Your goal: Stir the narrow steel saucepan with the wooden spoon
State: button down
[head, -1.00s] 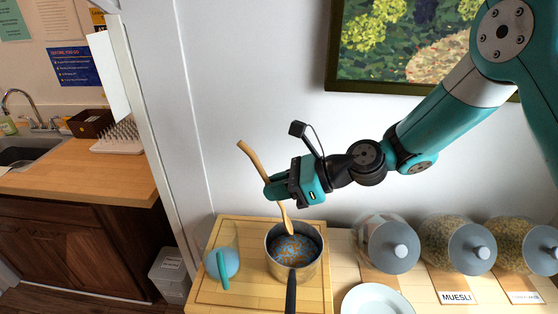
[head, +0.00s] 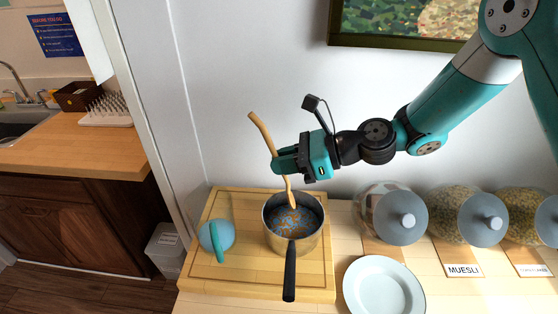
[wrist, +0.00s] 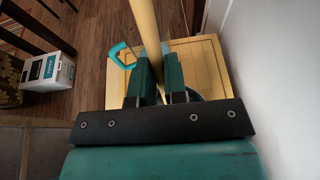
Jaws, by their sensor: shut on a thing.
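The narrow steel saucepan (head: 296,243) stands on the wooden board, its black handle (head: 289,272) pointing toward me. It holds orange and blue bits. My gripper (head: 284,163) is shut on the wooden spoon (head: 262,132) and holds it near upright above the pan. The spoon's lower end (head: 292,199) is at the pan's far rim or just inside it; I cannot tell whether it touches the contents. In the wrist view the spoon's shaft (wrist: 146,35) runs between the fingers, and the pan is mostly hidden behind my gripper.
A clear mug with a teal handle (head: 219,243) stands on the board (head: 200,278), left of the pan. A white plate (head: 383,290) lies to the right. Jars (head: 398,218) stand along the wall at the right. A picture frame hangs above.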

aim_at(290, 196)
jog(key=shift+d+f+b, duration=0.55)
jog(key=shift+f+b, duration=0.25)
jog(key=shift+f, duration=0.7)
jog(key=shift+d+f+b, duration=0.5)
jog(key=shift+f+b, duration=0.25)
jog(key=shift+f, duration=0.75)
jog(key=shift+d+f+b, duration=0.55)
jog(key=shift+f+b, duration=0.25)
jog(key=shift+f, duration=0.7)
jog(key=shift+s, duration=0.1)
